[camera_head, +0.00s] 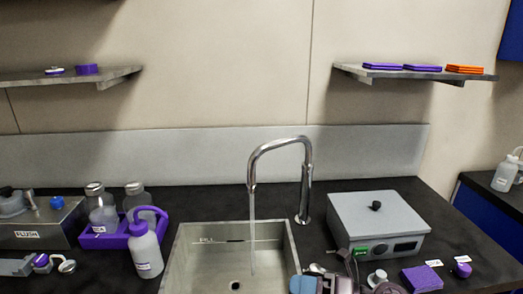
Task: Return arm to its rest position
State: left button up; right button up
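What looks like the tip of my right gripper (325,285) shows at the bottom edge, just right of the sink. It has blue and dark grey parts and is mostly cut off by the frame, so I cannot tell whether it is open or shut. I see nothing clearly held in it. My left gripper is not in view.
A sink (290,255) under a running faucet (306,180) lies in the middle. A grey device (375,215) stands right of it, with a purple block (422,278) in front. A white wash bottle (147,252) and purple rack (115,240) stand left. Shelves hang above.

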jog(key=s+d+f+m+t+h, duration=0.2)
jog(key=d+f+m+t+h, duration=0.35)
jog(key=m, duration=0.65)
jog(key=s+d+f+m+t+h, duration=0.1)
jog(key=d+f+m+t+h, duration=0.45)
jog(key=m, duration=0.65)
jog(key=s+d+f+m+g+h, duration=0.4)
jog(key=s+d+f+m, duration=0.5)
jog(key=s, duration=0.5)
notch_tip(320, 180, down, 3)
jog(key=m+h, duration=0.2)
jog(key=shift+m+h, duration=0.3)
jog(key=shift+s+r, duration=0.1)
